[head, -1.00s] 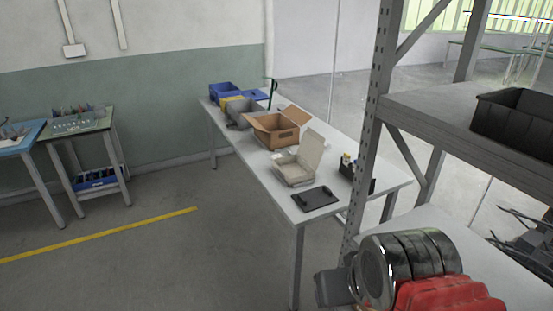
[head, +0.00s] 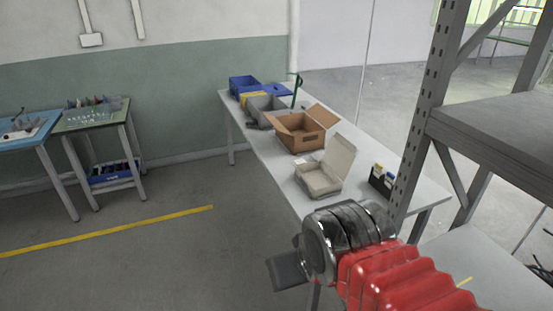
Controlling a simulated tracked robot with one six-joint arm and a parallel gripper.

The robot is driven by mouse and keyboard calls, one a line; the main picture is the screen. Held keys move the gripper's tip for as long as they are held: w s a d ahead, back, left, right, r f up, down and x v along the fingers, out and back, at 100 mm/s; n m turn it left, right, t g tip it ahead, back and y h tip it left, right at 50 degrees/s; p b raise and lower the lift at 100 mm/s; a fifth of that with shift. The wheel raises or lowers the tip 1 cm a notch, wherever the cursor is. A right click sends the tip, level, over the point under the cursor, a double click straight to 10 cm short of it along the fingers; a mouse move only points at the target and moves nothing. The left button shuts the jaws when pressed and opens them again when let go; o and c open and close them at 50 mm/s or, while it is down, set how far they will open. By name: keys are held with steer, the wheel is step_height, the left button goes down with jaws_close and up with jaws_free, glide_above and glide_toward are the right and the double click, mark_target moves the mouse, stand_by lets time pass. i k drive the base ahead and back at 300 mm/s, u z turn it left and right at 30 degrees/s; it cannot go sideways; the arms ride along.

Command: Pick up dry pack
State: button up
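I cannot identify a dry pack for certain. A small pale item (head: 300,161) lies by the back left of an open light cardboard box (head: 322,181) on the long white table (head: 281,176); it is too small to tell what it is. The light box has its lid raised, and its inside looks empty from here. A brown open carton (head: 300,131) stands behind it. My arm, with a red ribbed cover and a dark end piece, reaches in at the lower right, in front of the table's near end.
A grey bin (head: 265,109), a yellow bin (head: 256,98) and a blue bin (head: 243,86) stand at the table's far end. A dark holder (head: 380,183) with small items stands at right. A metal shelf post (head: 425,110) rises beside my arm. The floor at left is clear.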

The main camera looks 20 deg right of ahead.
mark_target(297, 162)
steer(key=u, duration=0.55)
steer(key=i, duration=2.3)
steer(key=z, duration=0.15)
